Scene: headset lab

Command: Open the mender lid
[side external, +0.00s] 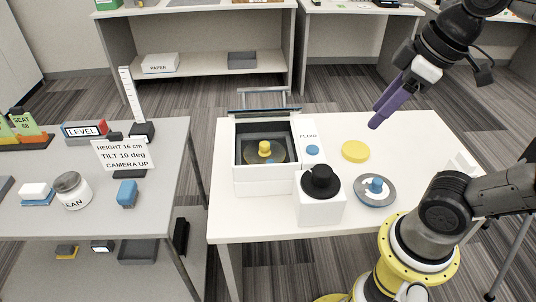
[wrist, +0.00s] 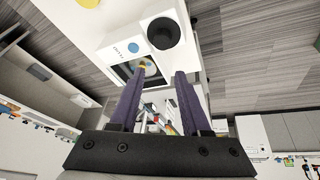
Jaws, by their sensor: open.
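The mender appears to be the white box (side external: 264,188) on the white table, labelled "FLUID" beside a blue button (side external: 312,150). Its dark inside shows from above, with a yellow knob (side external: 264,148) on a disc in it. A blue-edged panel (side external: 264,111) with a grey bar frame (side external: 262,92) stands up at its back edge and looks like the raised lid, seen nearly edge-on. My gripper (side external: 376,123) is open and empty, in the air to the right of and above the box. In the wrist view, my gripper's purple fingers (wrist: 157,85) are apart, with the box opening beyond them.
A white block with a black knob (side external: 320,182) stands at the box's front right. A yellow disc (side external: 355,151) and a grey disc with a blue knob (side external: 375,190) lie to the right. A grey table (side external: 90,220) with signs and a jar (side external: 73,191) is at left.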

